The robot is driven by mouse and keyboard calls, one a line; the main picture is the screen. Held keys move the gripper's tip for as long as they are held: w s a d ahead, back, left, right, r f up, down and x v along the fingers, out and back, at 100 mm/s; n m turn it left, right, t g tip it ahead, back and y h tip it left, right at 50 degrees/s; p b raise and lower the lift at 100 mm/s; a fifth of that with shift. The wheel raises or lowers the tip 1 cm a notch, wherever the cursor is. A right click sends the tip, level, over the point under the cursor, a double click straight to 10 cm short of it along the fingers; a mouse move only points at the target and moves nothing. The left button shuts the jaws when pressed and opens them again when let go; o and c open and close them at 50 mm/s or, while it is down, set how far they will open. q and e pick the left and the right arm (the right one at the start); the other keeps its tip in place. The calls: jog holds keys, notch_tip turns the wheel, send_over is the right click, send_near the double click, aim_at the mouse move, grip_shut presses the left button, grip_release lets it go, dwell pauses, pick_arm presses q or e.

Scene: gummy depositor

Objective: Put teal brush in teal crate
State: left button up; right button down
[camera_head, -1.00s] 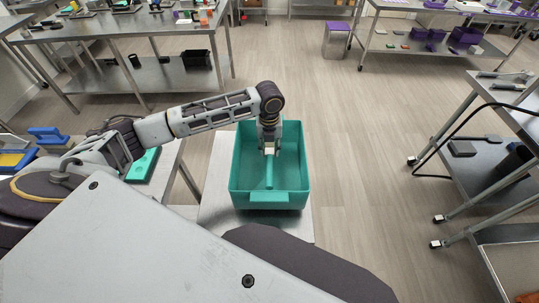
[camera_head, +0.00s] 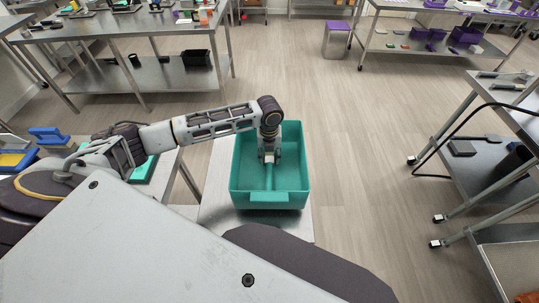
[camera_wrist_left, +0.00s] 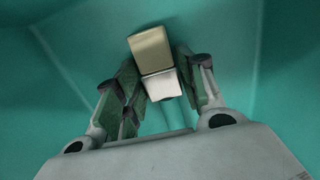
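The teal crate (camera_head: 270,200) stands on a light surface in front of me, its open top facing up. My left gripper (camera_head: 269,158) reaches down inside the crate from above. It is shut on the teal brush (camera_head: 269,178), whose teal handle points toward the crate's near wall. In the left wrist view, a beige and white block of the brush (camera_wrist_left: 155,62) sits between the fingers of my left gripper (camera_wrist_left: 160,85), with teal crate walls (camera_wrist_left: 55,105) around. I cannot tell whether the brush touches the crate floor. My right gripper is not in view.
A table at the left holds a blue-handled tool (camera_head: 46,134) and a teal item (camera_head: 142,172). A metal cart (camera_head: 480,165) with a black cable stands at the right. Steel tables stand at the back. The floor (camera_head: 350,150) right of the crate is clear.

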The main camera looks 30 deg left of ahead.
pick_arm(q)
jog(key=shift+o, duration=1.1)
jog(key=shift+r, duration=0.1)
notch_tip(320, 180, up, 12)
dwell(0.7)
